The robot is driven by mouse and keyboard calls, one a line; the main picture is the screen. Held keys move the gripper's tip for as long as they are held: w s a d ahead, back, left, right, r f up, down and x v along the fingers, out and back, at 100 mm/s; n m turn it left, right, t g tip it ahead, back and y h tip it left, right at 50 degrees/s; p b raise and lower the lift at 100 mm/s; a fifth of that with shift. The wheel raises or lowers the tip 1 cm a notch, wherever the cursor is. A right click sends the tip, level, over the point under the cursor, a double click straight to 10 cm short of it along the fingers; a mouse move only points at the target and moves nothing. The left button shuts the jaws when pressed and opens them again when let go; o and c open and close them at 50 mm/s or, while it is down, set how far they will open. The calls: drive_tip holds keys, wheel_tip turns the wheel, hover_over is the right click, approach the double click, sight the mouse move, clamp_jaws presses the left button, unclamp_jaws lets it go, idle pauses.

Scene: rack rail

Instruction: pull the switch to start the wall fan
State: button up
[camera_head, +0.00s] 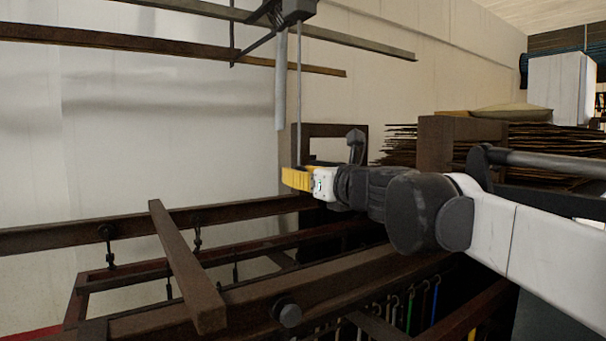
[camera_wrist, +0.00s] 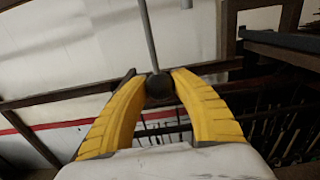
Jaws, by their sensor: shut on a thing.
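The pull switch is a thin grey cord (camera_head: 299,95) hanging down from a dark housing (camera_head: 293,8) at the top of the head view. The housing seems to be part of the wall fan; most of it is cut off by the frame. In the wrist view the cord (camera_wrist: 149,35) ends in a dark round knob (camera_wrist: 159,86). My gripper (camera_head: 287,179) has yellow fingers and is shut on this knob, which sits between the fingertips in the wrist view (camera_wrist: 157,80).
A thicker grey rod (camera_head: 281,85) hangs just left of the cord. Brown rails (camera_head: 150,227) and a rack with hooks (camera_head: 400,305) lie below my gripper. A brown frame (camera_head: 335,130) stands behind it. A bundle of thin sticks (camera_head: 400,145) lies right. Pale wall is behind.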

drive_tip(key=shift+f+b, duration=0.3)
drive_tip(key=shift+f, duration=0.35)
drive_tip(key=shift+r+p, duration=0.8)
drive_tip(key=shift+r, duration=0.3)
drive_tip(key=o, duration=1.3)
